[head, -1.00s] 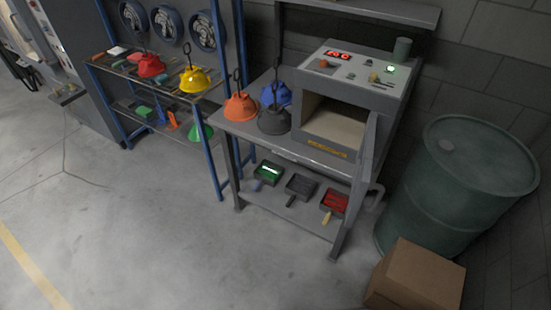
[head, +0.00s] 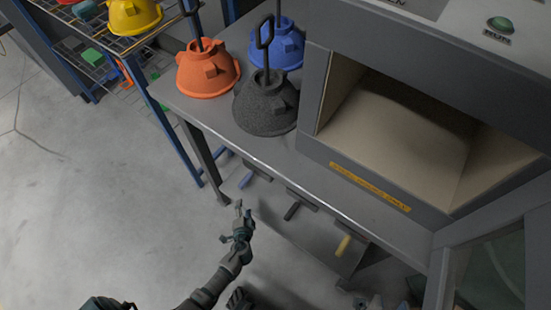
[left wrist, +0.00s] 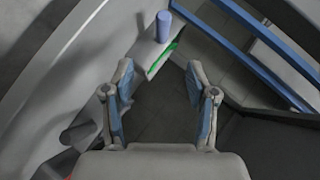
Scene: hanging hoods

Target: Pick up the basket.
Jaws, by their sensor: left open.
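The baskets are mostly hidden under the table in the head view. A blue handle (head: 256,171), a black handle (head: 293,210) and a yellow handle (head: 343,245) stick out below its front edge. My left gripper (head: 238,211) is in front of the table, below the blue handle in the picture. In the left wrist view it (left wrist: 160,78) is open with nothing between its fingers. A blue cylinder (left wrist: 164,27), which looks like the blue handle, and a green strip (left wrist: 163,58) are beyond the fingertips. What seems my right gripper (head: 368,301) is at the bottom edge, its jaws unclear.
The table (head: 225,128) carries an orange hood (head: 207,70), a dark grey hood (head: 265,105), a blue hood (head: 278,45) and an open box-like machine (head: 318,160). A yellow hood (head: 133,15) hangs or stands on the blue-framed rack. The floor at left is clear.

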